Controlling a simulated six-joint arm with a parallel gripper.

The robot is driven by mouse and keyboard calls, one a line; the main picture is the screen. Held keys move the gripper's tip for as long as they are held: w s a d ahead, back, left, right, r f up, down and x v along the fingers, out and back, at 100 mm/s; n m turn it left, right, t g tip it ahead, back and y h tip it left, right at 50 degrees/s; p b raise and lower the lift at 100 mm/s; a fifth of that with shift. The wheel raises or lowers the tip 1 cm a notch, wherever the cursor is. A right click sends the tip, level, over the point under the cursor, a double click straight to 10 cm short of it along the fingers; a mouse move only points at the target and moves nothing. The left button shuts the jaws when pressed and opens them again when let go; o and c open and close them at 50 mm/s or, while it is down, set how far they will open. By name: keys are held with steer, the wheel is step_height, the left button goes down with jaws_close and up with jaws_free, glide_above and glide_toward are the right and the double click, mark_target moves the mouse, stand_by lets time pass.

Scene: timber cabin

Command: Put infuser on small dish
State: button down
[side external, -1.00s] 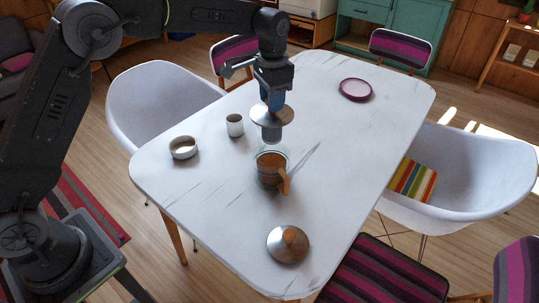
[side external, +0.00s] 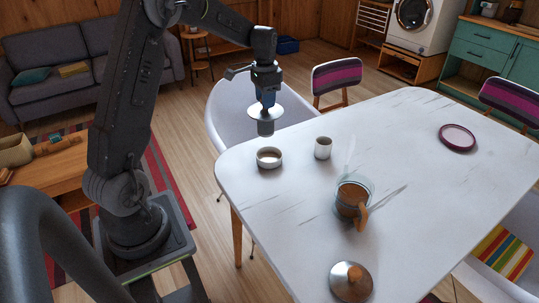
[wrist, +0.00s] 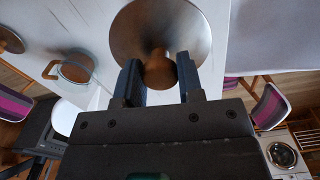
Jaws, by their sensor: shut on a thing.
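The infuser (side external: 265,113) has a wide metal disc with a metal cylinder below it and a brown knob on top. My gripper (side external: 266,100) is shut on that knob, which shows between the fingers (wrist: 160,80) in the wrist view. The infuser hangs upright in the air. The small dish (side external: 269,164) is a low, pale round cup near the table's left end. In the side view the cylinder's lower end appears just above the dish, with a visible gap. The dish does not show in the wrist view, where the infuser's disc (wrist: 150,25) blocks much of the table.
A glass mug (side external: 352,201) of brown liquid with a wooden handle stands right of the dish. A small white cup (side external: 323,148) is nearby. A metal lid (side external: 351,282) lies at the front. A purple-rimmed plate (side external: 457,138) is far right. The table's left edge is close.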

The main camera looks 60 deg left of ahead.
mark_target(269, 130)
steer(key=s+a+f+n, duration=0.1)
steer(key=s+a, duration=0.6)
steer(key=s, duration=0.1)
steer(key=w+d+f, duration=0.2)
steer(key=w, duration=0.1)
steer(key=w+d+f, duration=0.2)
steer(key=w, duration=0.1)
steer(key=w+d+f, duration=0.2)
steer(key=w+f, duration=0.1)
steer(key=shift+w+d, duration=0.2)
steer(key=shift+w, duration=0.1)
steer(key=shift+f, duration=2.2)
steer(key=c, duration=0.8)
jaws_free()
steer(key=shift+o, duration=0.2)
